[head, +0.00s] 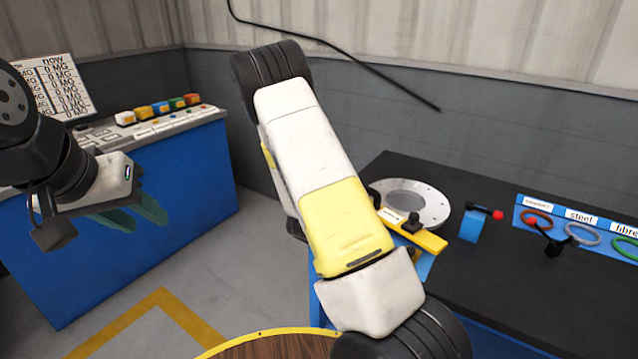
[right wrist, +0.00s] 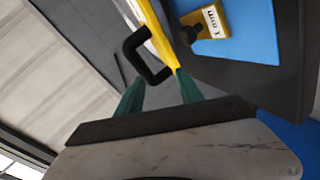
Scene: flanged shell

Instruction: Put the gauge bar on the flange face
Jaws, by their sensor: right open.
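The yellow gauge bar (head: 430,240) shows in the head view at the front edge of the grey flange disc, partly hidden by my right arm. In the right wrist view a yellow bar (right wrist: 162,42) with a black bracket-shaped handle (right wrist: 143,56) lies just beyond my right fingertips. My right gripper (right wrist: 158,76) is open, its green fingers to either side of the handle's near end; contact cannot be told.
A dark bench (head: 490,285) holds a blue block (head: 472,226) with a red-tipped lever, and coloured rings on a labelled blue strip at the right. A blue console (head: 160,190) with buttons stands at the left. A wooden round top (head: 275,347) is at the bottom.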

